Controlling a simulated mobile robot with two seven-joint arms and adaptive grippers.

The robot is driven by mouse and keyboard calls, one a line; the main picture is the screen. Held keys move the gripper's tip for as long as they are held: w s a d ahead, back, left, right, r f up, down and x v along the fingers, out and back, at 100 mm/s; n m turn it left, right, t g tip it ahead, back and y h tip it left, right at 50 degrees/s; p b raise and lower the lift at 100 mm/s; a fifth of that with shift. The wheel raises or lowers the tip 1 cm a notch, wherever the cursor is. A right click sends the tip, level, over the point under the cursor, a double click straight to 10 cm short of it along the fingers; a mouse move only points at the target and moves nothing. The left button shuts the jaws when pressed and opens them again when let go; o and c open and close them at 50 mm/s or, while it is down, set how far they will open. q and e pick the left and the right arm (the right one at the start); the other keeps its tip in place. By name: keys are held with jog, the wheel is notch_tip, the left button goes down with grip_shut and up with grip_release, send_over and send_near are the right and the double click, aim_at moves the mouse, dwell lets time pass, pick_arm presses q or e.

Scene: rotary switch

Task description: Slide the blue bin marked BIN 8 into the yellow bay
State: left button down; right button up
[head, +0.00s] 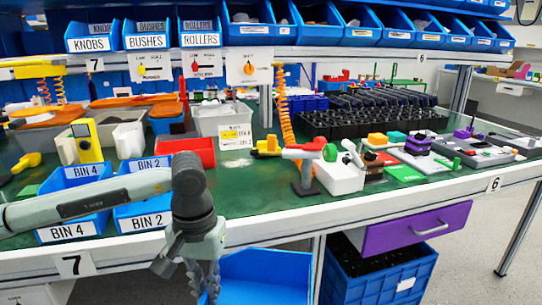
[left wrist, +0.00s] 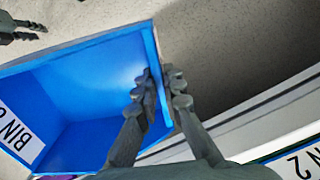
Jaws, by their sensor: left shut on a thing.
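The blue bin (head: 268,272) hangs in front of the bench's front edge, at the bottom of the head view and cut off there. In the left wrist view the same bin (left wrist: 85,100) is open and empty, with a white label, partly cut off, reading BIN and part of a numeral. My left gripper (head: 207,290) is shut on one wall of it; in the left wrist view the fingers (left wrist: 157,90) lie on both sides of that wall. My right gripper (left wrist: 40,30) shows at the left wrist view's top left corner, fingers apart and empty. I cannot make out a yellow bay.
The green-topped bench (head: 250,195) carries bins marked BIN 4 (head: 75,228) and BIN 2 (head: 142,214), a red bin (head: 185,150) and a white block (head: 338,177). Below the edge are a purple drawer (head: 415,228) and a blue crate (head: 375,275). Floor is free at right.

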pick_arm(q)
jog(key=a+n, duration=0.1)
jog(key=a, duration=0.5)
jog(key=shift+w+a+n, duration=0.3)
jog(key=shift+w+a, duration=0.05)
jog(key=shift+w, duration=0.1)
jog(key=shift+d+f, duration=0.1)
jog(key=shift+f, duration=0.05)
jog(key=shift+a, duration=0.25)
